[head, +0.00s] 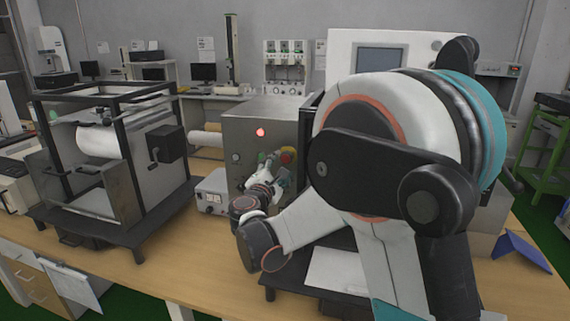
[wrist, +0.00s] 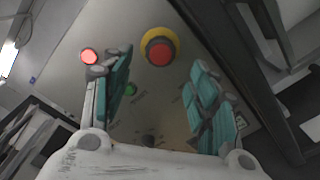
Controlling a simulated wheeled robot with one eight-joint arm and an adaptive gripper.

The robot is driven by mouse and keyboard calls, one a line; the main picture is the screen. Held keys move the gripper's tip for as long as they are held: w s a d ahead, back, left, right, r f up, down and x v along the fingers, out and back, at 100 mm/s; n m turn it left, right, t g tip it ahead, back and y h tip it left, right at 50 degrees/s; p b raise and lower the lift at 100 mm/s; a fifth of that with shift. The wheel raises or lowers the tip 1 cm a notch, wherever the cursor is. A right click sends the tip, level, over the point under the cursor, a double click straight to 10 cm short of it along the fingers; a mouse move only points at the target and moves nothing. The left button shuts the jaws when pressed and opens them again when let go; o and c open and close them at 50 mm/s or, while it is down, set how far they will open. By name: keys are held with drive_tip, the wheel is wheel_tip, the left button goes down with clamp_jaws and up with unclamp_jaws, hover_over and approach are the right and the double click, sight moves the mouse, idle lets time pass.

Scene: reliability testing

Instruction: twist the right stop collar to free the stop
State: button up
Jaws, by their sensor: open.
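A red stop button (wrist: 158,52) with a yellow collar (wrist: 173,37) is on the grey control panel (wrist: 130,55) in the wrist view. In the head view the stop (head: 288,156) shows small on the front of the grey cabinet (head: 235,120), partly behind my gripper. My gripper (wrist: 160,75) is open, its teal-padded fingers apart and nothing between them. The stop appears beyond the fingertips, between them and a little above. I cannot tell the exact distance, but no contact shows. I see only one stop clearly.
A lit red lamp (wrist: 89,57) is left of the stop, with a green button (wrist: 131,89) below. A black-framed machine (head: 105,165) stands at the left of the bench. A small white box (head: 212,190) sits by the cabinet. My arm hides much of the right side.

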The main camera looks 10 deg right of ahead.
sight(285, 159)
drive_tip(key=b+x, duration=0.1)
drive_tip(key=x, duration=0.6)
drive_tip(key=shift+c, duration=0.5)
drive_tip(key=c, duration=1)
